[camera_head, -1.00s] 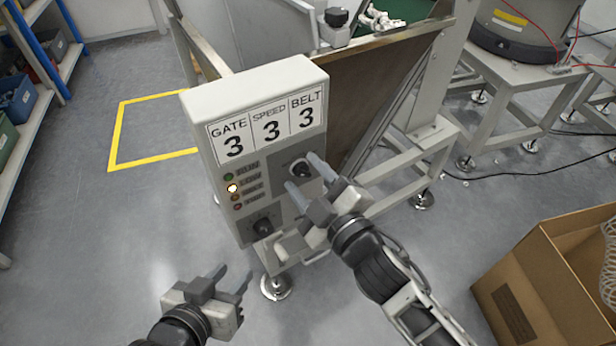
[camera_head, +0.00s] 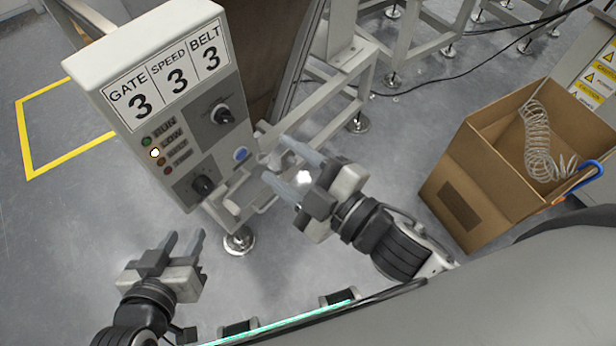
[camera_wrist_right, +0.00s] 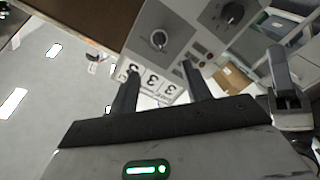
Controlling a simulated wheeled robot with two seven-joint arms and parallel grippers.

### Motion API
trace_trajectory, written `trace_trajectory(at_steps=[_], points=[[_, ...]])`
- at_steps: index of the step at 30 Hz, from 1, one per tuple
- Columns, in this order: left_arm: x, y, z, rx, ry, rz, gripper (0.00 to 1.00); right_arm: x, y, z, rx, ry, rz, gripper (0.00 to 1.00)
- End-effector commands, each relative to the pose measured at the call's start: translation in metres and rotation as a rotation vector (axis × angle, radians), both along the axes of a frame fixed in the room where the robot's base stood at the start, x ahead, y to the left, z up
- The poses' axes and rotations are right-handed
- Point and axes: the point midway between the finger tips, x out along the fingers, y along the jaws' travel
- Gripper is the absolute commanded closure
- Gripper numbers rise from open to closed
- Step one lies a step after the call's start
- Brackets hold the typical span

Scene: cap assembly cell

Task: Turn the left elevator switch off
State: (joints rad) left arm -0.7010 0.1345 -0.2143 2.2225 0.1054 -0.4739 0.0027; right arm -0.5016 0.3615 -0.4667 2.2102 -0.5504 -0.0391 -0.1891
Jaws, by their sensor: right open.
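A pale control panel (camera_head: 165,95) shows GATE 3, SPEED 3 and BELT 3. It has an upper black knob (camera_head: 222,115), a lower black knob (camera_head: 203,186) and a blue button (camera_head: 241,154). No label naming a left elevator switch can be read. My right gripper (camera_head: 292,165) is open and empty, to the right of the panel and apart from it. My left gripper (camera_head: 185,240) is open and empty, below the panel. In the right wrist view the panel (camera_wrist_right: 195,45) appears upside down beyond the open fingers (camera_wrist_right: 159,66), with both knobs visible.
Indicator lights run down the panel's left part; the LOW light (camera_head: 155,153) glows. A cardboard box (camera_head: 480,190) with a coiled hose (camera_head: 538,140) stands at the right. A metal frame (camera_head: 335,95) is behind the panel. Floor left of the panel is clear.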

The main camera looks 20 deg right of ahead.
Motion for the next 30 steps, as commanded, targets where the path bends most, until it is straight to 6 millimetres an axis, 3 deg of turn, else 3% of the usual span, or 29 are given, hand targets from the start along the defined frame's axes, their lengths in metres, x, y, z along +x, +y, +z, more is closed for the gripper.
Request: trace_trajectory(at_steps=[3,9,30], points=[[0.001,0.000,0.000,0.000,-0.006,-0.001,0.64,-0.018,-0.010,-0.002,-0.002,0.004,0.000,0.52],[0.000,0.000,-0.002,0.000,-0.004,-0.001,0.64,-0.031,-0.019,0.000,0.000,-0.001,0.001,0.52],[-0.002,-0.001,0.004,0.002,-0.001,-0.004,0.64,-0.028,-0.027,-0.002,0.032,0.056,-0.040,0.52]])
